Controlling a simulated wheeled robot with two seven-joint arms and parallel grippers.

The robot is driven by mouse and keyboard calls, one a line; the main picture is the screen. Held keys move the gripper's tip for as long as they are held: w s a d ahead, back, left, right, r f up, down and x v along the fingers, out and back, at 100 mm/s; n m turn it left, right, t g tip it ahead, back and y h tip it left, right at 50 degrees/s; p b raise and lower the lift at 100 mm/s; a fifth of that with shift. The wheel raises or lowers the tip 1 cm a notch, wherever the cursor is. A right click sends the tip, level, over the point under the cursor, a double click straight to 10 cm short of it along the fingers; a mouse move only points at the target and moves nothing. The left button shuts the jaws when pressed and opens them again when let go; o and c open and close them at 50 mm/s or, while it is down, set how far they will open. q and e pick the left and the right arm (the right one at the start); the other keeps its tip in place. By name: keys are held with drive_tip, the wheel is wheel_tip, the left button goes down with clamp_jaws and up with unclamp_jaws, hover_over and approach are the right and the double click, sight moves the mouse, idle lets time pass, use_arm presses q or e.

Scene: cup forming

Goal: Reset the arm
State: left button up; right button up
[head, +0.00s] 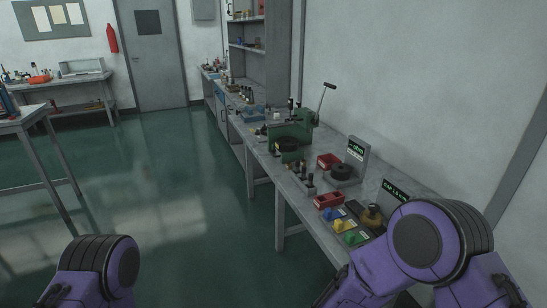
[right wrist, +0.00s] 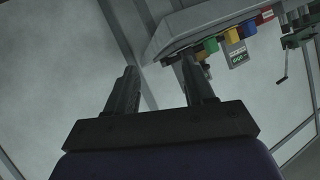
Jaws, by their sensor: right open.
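My right arm (head: 420,240), purple with dark joints, comes in at the lower right of the head view, in front of the bench's near end. Its gripper is not visible there. In the right wrist view my right gripper (right wrist: 160,88) has its two dark fingers spread apart with nothing between them. That view is turned over, with the workbench at the upper right behind the right finger. My left arm (head: 97,270) shows only a purple joint at the bottom left of the head view. My left gripper is out of view.
The grey workbench (head: 298,186) runs along the right wall. Another table (head: 22,119) stands at the left. The green floor (head: 165,190) between is clear.

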drive_tip(key=s+d+f+n+g+y, duration=0.1)
drive_tip(key=s+d+f, duration=0.3)
drive_tip(key=s, duration=0.5)
drive_tip(key=s+d+f+n+g+y, duration=0.2)
drive_tip(key=s+f, duration=0.4)
drive_tip(key=s, duration=0.3)
drive_tip(key=s+d+f+n+g+y+b, duration=0.1)
drive_tip(key=s+d+f+g+y, duration=0.1)
drive_tip(key=s+d+f, duration=0.3)
drive_tip(key=s+d+g, duration=0.1)
drive_tip(key=s, duration=0.3)
drive_tip(key=shift+f+n, duration=0.4)
